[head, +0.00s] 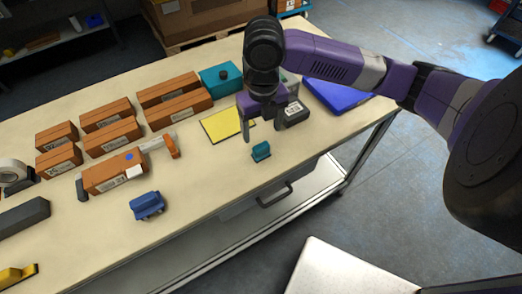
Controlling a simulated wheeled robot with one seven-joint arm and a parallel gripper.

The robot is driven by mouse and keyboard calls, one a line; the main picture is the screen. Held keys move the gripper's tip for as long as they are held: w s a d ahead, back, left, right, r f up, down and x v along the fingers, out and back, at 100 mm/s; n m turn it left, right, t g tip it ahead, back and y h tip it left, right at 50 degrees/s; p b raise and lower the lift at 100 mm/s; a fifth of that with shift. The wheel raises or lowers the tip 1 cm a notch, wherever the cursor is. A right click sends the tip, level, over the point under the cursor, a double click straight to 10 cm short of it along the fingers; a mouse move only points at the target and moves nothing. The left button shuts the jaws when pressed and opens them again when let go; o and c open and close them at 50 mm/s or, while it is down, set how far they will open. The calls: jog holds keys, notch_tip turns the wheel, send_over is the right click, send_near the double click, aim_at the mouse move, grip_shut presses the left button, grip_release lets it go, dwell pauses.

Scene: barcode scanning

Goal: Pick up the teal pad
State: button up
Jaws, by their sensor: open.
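A small teal block (261,151), which looks like the teal pad, rests on the table near its front edge. A larger teal box (221,77) with a dark knob on top stands further back. My gripper (263,130) points down over the table, with its two fingers spread and nothing visible between them. It is just behind the small teal block in the picture; its exact height above the table is hard to tell.
A yellow sheet (221,124) lies left of my gripper and a dark label device (293,113) close to its right. A blue folder (336,94) lies at the right end. Several orange boxes (112,138) and a blue object (147,205) are left. Bare tabletop (210,175) surrounds the small block.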

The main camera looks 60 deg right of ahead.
aim_at(261, 146)
jog(key=shift+s+a+r+n, duration=0.1)
jog(key=shift+s+a+n, duration=0.15)
jog(key=shift+n, duration=0.15)
jog(key=shift+d, duration=0.1)
jog(key=shift+w+a+f+p, duration=0.15)
jog(key=shift+f+p, duration=0.15)
jog(key=shift+f, duration=1)
jog(key=shift+s+a+f+p, duration=0.15)
jog(key=shift+f+p, duration=0.15)
jog(key=shift+f, duration=1)
jog(key=shift+w+a+f+p, duration=0.15)
jog(key=shift+f+p, duration=0.15)
jog(key=shift+f, duration=1)
jog(key=c, duration=1.5)
jog(key=shift+r, duration=0.1)
notch_tip(261, 146, up, 20)
jog(key=shift+f+b, duration=0.1)
jog(key=shift+b, duration=0.6)
